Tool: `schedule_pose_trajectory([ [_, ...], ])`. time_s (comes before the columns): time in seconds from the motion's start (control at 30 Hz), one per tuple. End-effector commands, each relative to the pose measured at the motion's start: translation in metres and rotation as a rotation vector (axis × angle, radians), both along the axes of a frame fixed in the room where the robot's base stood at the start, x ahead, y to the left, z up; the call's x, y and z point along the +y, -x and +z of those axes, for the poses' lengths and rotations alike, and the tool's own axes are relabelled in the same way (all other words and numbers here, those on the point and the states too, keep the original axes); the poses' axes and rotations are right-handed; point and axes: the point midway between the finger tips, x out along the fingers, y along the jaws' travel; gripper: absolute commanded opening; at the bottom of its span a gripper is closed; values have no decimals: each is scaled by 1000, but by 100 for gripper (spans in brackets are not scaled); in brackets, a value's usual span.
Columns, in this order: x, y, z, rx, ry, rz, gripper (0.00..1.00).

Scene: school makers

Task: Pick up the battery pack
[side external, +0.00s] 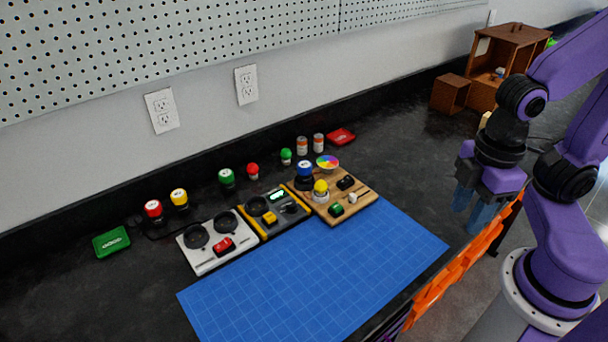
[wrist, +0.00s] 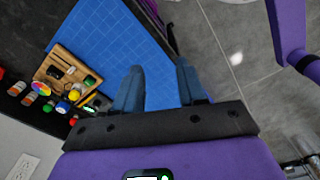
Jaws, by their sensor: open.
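My gripper (side external: 471,220) is open and empty, with its blue fingers pointing down over the right edge of the bench, well right of the wooden board. In the wrist view its two fingers (wrist: 160,68) stand apart with nothing between them. I cannot tell for certain which item is the battery pack. A small black block (side external: 345,183) lies on the wooden board (side external: 362,200). A green block (side external: 336,209) and a small white piece (side external: 352,197) lie near it. The wooden board also shows at the left of the wrist view (wrist: 68,60).
A blue cutting mat (side external: 310,275) lies clear in front. A white panel (side external: 206,262) and a yellow-edged panel (side external: 290,222) stand left of the board. Orange bins (side external: 450,270) line the bench front.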

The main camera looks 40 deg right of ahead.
Motion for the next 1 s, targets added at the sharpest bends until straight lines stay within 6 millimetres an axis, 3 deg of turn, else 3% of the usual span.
schedule_pose_trajectory([
  [0.17,0,0,0,0,0,0,40],
  [0.27,0,0,0,0,0,0,73],
  [0.57,1,-1,0,0,0,-1,74],
  [0.67,7,-9,3,1,-1,-10,74],
  [0.77,20,-29,7,2,-5,-29,74],
  [1.0,56,-109,19,1,-19,-89,74],
])
